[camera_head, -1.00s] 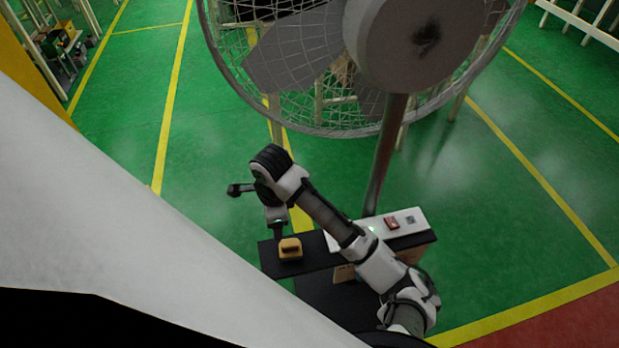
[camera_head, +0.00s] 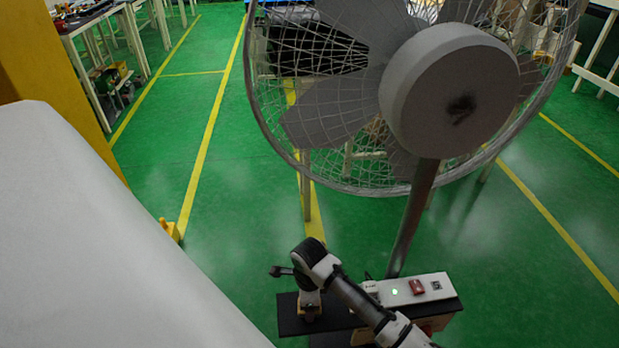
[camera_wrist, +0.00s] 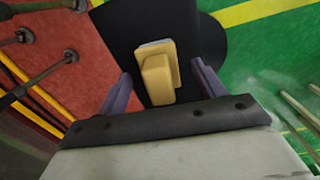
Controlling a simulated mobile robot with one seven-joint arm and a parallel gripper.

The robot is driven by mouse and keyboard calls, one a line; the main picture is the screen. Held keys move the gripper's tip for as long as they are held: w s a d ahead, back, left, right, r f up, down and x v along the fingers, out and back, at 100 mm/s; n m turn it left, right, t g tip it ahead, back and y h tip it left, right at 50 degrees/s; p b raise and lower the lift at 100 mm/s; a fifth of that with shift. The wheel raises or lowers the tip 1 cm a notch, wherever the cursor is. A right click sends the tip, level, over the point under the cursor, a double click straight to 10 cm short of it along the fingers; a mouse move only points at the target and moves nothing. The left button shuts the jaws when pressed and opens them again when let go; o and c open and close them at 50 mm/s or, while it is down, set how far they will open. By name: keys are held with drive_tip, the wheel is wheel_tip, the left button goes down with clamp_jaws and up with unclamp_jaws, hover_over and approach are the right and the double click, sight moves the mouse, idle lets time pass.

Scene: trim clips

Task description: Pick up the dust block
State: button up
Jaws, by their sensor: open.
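The dust block is a yellow-tan block (camera_wrist: 157,75) with a raised grip and a pale strip at its far end. It lies on a black shelf (camera_wrist: 125,25) in the wrist view. In the head view only a small part of the block (camera_head: 309,297) shows, below my wrist. My gripper (camera_wrist: 158,82) is open, with one purple finger on each side of the block and a gap on both sides. In the head view my arm hides most of the gripper and block.
A white panel (camera_head: 432,286) with a green light and red switch sits right of the black shelf. A large caged fan (camera_head: 450,95) on a pole (camera_head: 412,225) rises behind. A big white surface (camera_head: 90,240) fills the lower left. Green floor with yellow lines lies beyond.

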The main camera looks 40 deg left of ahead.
drive_tip(key=shift+f, duration=1.3)
drive_tip(key=c, duration=1.1)
drive_tip(key=shift+r, duration=0.2)
wheel_tip(320, 180, up, 20)
drive_tip(key=p, duration=0.1)
drive_tip(key=shift+f, duration=0.15)
